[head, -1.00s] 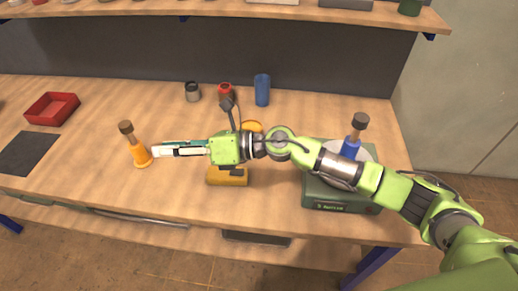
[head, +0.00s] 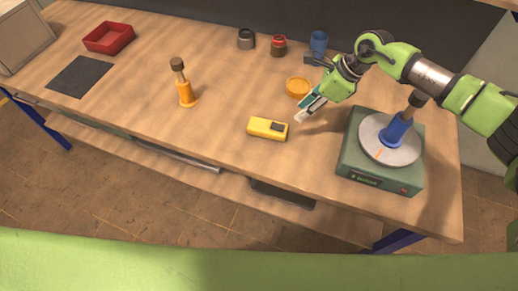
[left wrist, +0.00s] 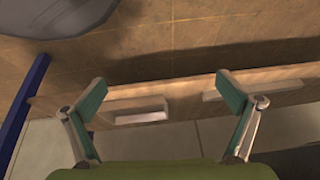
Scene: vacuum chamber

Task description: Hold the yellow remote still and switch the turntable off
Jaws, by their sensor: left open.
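The yellow remote (head: 267,128) lies on the bench in the head view, with a dark patch on its top. The turntable is a green box (head: 358,160) with a grey disc (head: 395,155) and a small red spot (head: 404,190) on its front. A blue-based piece with a brown stem (head: 398,130) stands on the disc. My right gripper (head: 306,108) is above the bench, right of the remote and apart from it; its finger gap is unclear. My left gripper (left wrist: 160,84) is open and empty in the left wrist view, and outside the head view.
An orange piece with a brown stem (head: 186,92) stands left of the remote. A yellow round dish (head: 298,87) is behind the right gripper. A grey can (head: 246,39), red can (head: 278,45), blue cup (head: 319,43), red tray (head: 108,38) and dark mat (head: 80,76) are farther back.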

